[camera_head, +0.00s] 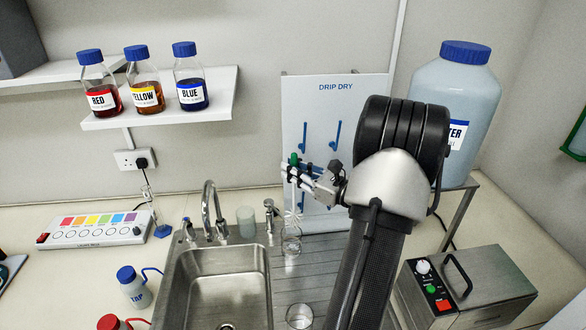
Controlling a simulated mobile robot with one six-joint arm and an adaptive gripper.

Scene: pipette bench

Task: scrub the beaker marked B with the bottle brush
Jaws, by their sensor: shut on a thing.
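My gripper (292,174) is shut on the bottle brush (292,215) near its green upper end. The brush hangs roughly upright with its pale bristles down. A clear glass beaker (291,246) stands on the ridged drainboard right below the bristles. I cannot tell whether the brush tip is inside its mouth or just above it. A second clear beaker (299,317) stands nearer on the drainboard, partly cut off by the frame's lower edge. A third, cloudy vessel (246,221) stands behind the sink. No letter is readable on any of them.
The steel sink (225,280) with its tall tap (211,205) lies left of the beakers. A drip-dry board (306,95) with blue pegs stands behind my gripper. A large water carboy (455,100) and a steel box (465,285) are at the right.

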